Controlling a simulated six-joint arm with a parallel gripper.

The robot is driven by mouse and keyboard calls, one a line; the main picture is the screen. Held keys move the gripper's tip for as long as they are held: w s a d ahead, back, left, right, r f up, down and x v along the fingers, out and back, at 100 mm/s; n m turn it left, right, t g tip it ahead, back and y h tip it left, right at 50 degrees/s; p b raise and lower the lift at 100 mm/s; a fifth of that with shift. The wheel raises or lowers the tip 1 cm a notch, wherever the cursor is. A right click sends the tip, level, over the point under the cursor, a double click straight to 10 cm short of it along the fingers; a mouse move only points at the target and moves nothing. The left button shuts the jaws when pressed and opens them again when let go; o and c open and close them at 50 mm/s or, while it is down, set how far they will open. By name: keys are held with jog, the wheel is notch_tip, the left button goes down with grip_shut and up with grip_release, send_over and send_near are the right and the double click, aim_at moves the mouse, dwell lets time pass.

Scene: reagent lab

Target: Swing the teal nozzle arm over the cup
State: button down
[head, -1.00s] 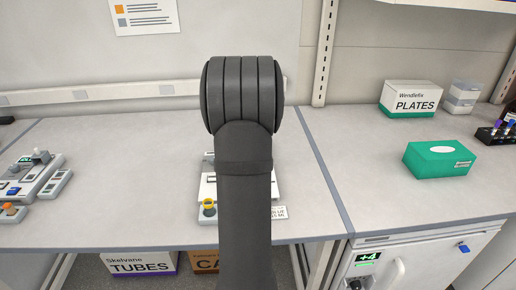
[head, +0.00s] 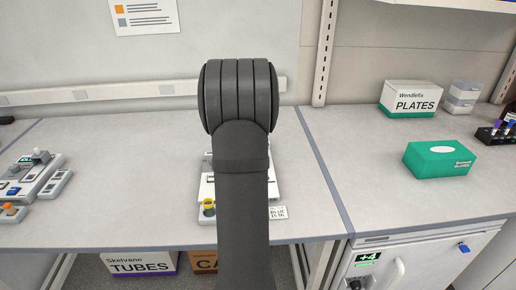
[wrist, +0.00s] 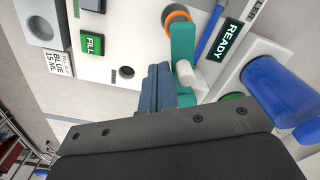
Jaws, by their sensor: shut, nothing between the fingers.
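In the wrist view the teal nozzle arm (wrist: 182,42) runs down from an orange ring (wrist: 176,15), with a white stub (wrist: 186,74) at its side. My gripper (wrist: 158,78) is shut and empty, its blue-grey fingers just left of the teal arm. I cannot tell whether they touch it. A translucent blue cylinder (wrist: 280,95) lies to the right; I cannot tell whether it is the cup. In the head view my arm hides the gripper and most of the white dispenser (head: 207,188).
The dispenser carries a green FILL button (wrist: 93,44) and a READY display (wrist: 230,38). Other instruments (head: 35,175) stand at the far left. A green glove box (head: 438,160) sits on the right bench.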

jog(key=shift+s, duration=0.1)
jog(key=shift+s+d, duration=0.2)
jog(key=shift+s, duration=0.25)
notch_tip(320, 180, up, 7)
dwell(0.6)
notch_tip(320, 180, down, 7)
jog(key=shift+r, duration=0.1)
jog(key=shift+w+a, duration=0.1)
jog(key=shift+w, duration=0.2)
dwell(0.5)
